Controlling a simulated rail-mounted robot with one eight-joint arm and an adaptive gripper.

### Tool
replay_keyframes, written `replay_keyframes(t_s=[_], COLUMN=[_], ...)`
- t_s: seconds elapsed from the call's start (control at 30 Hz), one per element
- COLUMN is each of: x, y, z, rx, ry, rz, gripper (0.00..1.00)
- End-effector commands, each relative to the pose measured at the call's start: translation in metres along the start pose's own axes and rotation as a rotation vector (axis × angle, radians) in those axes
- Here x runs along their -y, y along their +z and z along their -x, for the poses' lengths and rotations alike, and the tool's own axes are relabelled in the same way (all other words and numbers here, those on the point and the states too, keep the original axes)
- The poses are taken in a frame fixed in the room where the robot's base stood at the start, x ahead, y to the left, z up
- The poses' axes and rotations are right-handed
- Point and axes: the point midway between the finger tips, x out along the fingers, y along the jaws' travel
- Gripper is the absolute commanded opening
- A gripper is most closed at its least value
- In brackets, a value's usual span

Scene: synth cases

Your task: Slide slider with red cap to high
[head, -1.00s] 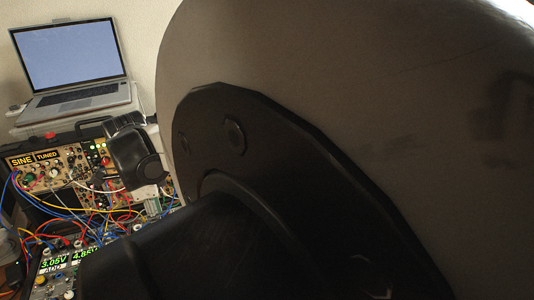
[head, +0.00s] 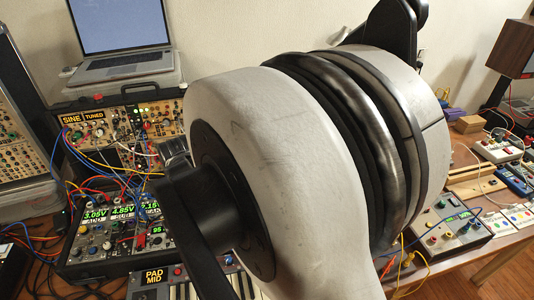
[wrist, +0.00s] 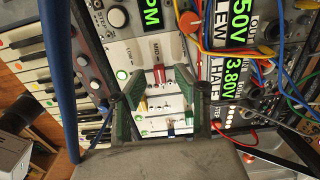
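My gripper (wrist: 156,90) is open in the wrist view, its two green-padded fingers spread over a pale control panel (wrist: 124,52). A red cap (wrist: 158,74) shows between the fingertips, beside a "MID" label. I see no contact between it and the fingers. Another red piece (wrist: 189,22) stands above the right finger. In the head view my arm hides the gripper and the red cap.
Modules with green displays (wrist: 236,68) and patch cables (wrist: 286,82) lie close on the right in the wrist view. Keyboard keys (wrist: 28,58) are on the left. The head view shows a laptop (head: 122,66) at the back and more devices (head: 448,228) at the right.

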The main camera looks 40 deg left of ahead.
Motion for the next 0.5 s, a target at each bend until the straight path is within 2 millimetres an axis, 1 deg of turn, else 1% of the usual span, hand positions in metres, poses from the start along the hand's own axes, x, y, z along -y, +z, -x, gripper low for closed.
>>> replay_keyframes(t_s=[0.13,0.4,0.43,0.5], x=[0.0001,0.0000,0.0000,0.0000], y=[0.0000,0.0000,0.0000,0.0000], z=[-0.0082,-0.0093,-0.0093,-0.0092], rx=[0.000,0.000,0.000,0.000], ry=[0.000,0.000,0.000,0.000], rz=[0.000,0.000,0.000,0.000], gripper=[0.30,0.30,0.29,0.20])
